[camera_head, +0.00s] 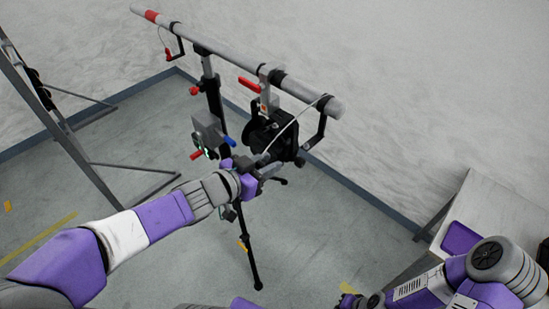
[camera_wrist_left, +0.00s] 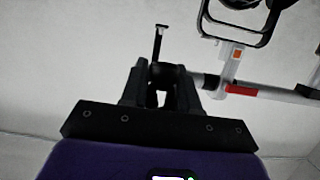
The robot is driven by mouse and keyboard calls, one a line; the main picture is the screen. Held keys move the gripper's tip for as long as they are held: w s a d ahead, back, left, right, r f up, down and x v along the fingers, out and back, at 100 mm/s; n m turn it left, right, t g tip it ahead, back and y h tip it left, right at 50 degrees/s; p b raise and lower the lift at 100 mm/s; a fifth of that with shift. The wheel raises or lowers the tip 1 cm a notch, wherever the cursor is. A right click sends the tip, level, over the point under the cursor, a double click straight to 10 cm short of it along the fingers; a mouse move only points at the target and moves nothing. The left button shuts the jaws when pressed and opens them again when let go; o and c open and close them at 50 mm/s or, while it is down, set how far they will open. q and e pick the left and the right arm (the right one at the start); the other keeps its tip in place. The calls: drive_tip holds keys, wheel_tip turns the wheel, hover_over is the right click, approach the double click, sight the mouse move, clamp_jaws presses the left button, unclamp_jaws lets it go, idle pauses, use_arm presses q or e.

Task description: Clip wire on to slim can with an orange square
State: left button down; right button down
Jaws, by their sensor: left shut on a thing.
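The slim black can (camera_head: 270,132) hangs under the grey bar, with a small orange square (camera_head: 264,107) on its clamp. The orange square also shows in the wrist view (camera_wrist_left: 238,54), up and to the right of my fingers. A thin white wire (camera_head: 297,121) runs from the bar's right end down toward my left gripper (camera_head: 262,168). The left gripper is just below the can, shut on a thin dark piece (camera_wrist_left: 157,45) with a small hooked end, seemingly the wire's clip. Its join to the wire is unclear. My right gripper (camera_head: 349,300) is partly visible at the bottom edge; its jaws are unclear.
A grey bar (camera_head: 235,58) on a black stand (camera_head: 245,245) carries the can. A grey box-like fixture (camera_head: 208,130) with red and blue handles is beside it. Another hanging clip (camera_head: 168,55) is at the far left. A metal frame stands left; a table (camera_head: 490,205) is right.

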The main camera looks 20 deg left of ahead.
use_arm(q)
drive_tip(key=shift+s+f, duration=0.1)
drive_tip(key=shift+s, duration=0.05)
drive_tip(key=shift+f, duration=0.35)
idle(0.3)
drive_tip(key=shift+a, duration=0.1)
drive_tip(key=p, duration=0.3)
hover_over(279, 124)
drive_tip(key=shift+a, duration=0.1)
idle(3.4)
drive_tip(key=shift+f, duration=0.4)
idle(1.0)
drive_tip(key=shift+f, duration=0.55)
idle(0.4)
